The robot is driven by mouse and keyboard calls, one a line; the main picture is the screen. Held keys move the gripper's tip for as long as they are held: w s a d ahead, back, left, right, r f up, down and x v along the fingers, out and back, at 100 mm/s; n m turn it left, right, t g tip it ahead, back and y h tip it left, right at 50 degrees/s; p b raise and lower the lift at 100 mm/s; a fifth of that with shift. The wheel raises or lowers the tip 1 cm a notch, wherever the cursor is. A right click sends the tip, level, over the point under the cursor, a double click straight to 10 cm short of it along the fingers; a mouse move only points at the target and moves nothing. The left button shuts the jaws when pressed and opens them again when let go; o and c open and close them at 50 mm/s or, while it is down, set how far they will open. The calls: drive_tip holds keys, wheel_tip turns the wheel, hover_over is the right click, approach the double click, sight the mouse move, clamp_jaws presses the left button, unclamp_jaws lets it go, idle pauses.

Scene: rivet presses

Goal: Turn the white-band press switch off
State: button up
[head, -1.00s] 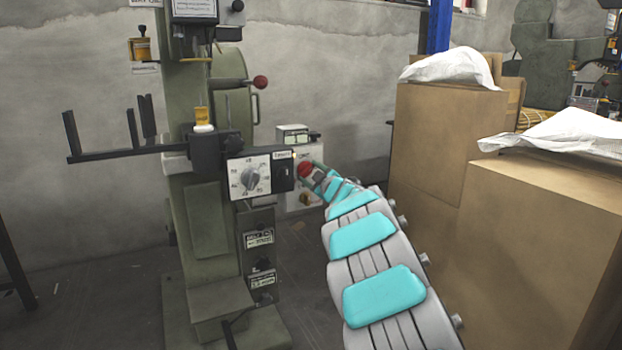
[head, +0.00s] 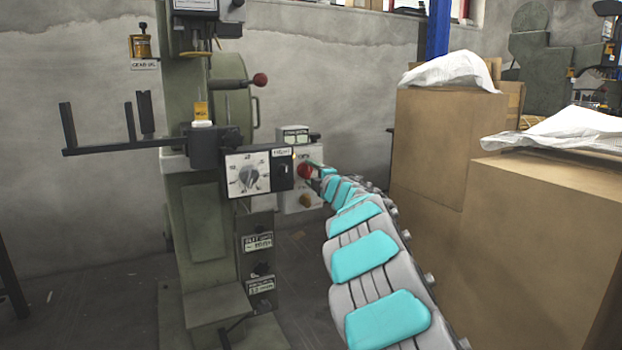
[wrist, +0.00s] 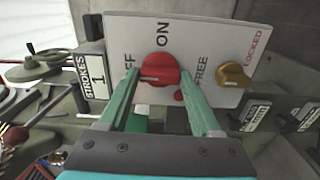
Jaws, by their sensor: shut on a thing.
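The red switch knob (wrist: 160,70) sits on a white panel (wrist: 205,45) in the wrist view, with ON above it and a partly hidden OFF to its left. A pale mark on the knob lies toward the left, on the OFF side. My gripper (wrist: 161,82) has its two green fingers on either side of the knob, shut on it. In the head view the knob (head: 305,171) shows at the tip of my arm; the fingers are mostly hidden there. The green press (head: 205,230) stands left of the knob.
A yellow knob (wrist: 234,76) between FREE and LOCKED is right of the red one. A dial box (head: 247,174) is on the press front. Tall cardboard boxes (head: 440,150) stand close on the right of my arm. Black bars (head: 110,145) stick out left.

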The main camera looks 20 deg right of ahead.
drive_tip(key=shift+a+n, duration=0.1)
drive_tip(key=shift+n, duration=0.2)
drive_tip(key=shift+f, duration=0.1)
drive_tip(key=o, duration=1.4)
drive_tip(key=shift+s, duration=3.95)
